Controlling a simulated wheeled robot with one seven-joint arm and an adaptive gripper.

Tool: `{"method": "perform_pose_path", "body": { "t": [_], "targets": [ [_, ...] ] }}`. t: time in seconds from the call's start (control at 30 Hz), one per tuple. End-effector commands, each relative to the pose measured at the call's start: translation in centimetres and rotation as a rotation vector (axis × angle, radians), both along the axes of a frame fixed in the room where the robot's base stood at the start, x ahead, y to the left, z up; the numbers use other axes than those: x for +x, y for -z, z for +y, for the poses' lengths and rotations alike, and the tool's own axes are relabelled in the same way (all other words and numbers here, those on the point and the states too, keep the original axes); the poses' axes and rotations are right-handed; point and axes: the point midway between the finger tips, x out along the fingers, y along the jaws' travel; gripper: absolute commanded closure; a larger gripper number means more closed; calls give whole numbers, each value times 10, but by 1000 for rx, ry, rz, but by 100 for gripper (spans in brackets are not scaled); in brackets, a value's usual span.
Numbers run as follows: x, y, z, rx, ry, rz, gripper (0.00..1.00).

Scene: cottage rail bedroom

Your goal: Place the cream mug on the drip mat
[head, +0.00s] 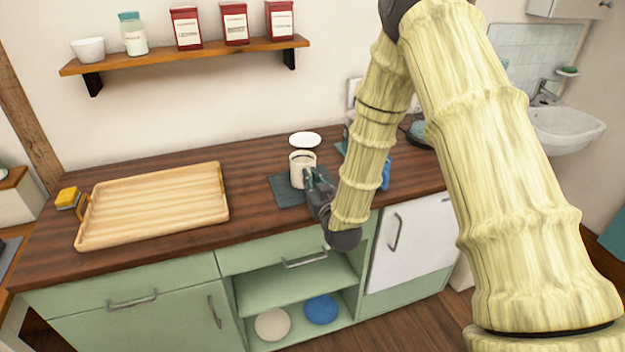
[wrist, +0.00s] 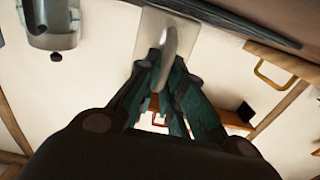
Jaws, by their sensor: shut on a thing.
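The cream mug (head: 302,165) is upright above or on the back part of the dark green drip mat (head: 286,193) on the wooden counter. I cannot tell whether its base touches the mat. My gripper (head: 309,180) comes from the front right and is shut on the mug, covering part of its near side. In the wrist view the green-grey fingers (wrist: 172,85) close around the mug's handle, with the pale mug (wrist: 150,38) beyond them.
A white plate or saucer (head: 305,139) lies just behind the mug. A large wooden tray (head: 160,232) fills the counter's left, beside a yellow sponge-like block (head: 68,198). A blue object (head: 386,172) stands right of my arm. Bare counter (head: 248,180) separates tray and mat.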

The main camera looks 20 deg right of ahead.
Motion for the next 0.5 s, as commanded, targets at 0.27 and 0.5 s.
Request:
{"method": "perform_pose_path", "body": {
  "t": [0.27, 0.5],
  "targets": [
    [0, 4, 0, 0, 0, -2, 100],
    [0, 7, 0, 0, 0, -1, 81]
  ]
}}
